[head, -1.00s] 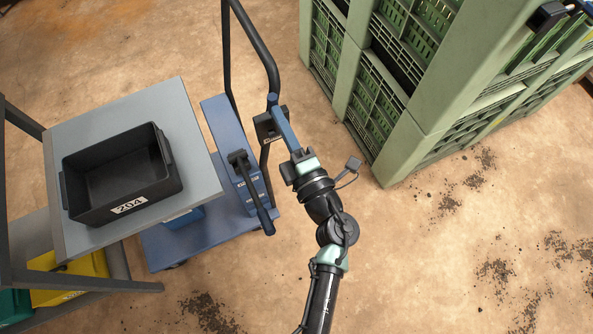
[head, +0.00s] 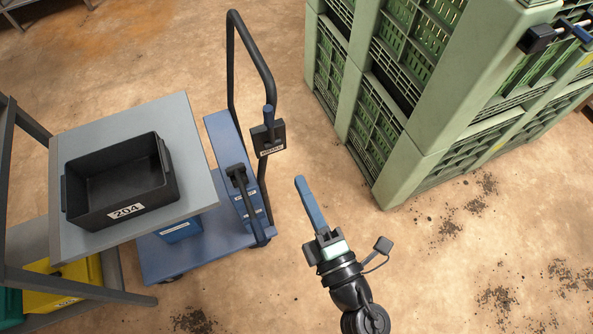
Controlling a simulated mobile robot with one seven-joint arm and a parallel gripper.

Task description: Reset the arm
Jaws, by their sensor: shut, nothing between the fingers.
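My gripper (head: 302,183) points up the picture, its long blue fingers shut together with nothing between them. It is over bare floor, right of the blue cart (head: 185,258) and left of the green crates, touching neither. A black lever (head: 247,205) stands on the cart's blue column, left of my gripper.
A grey table (head: 80,245) holds a black bin (head: 120,192) marked 204. Floor at the lower right is clear apart from dark debris.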

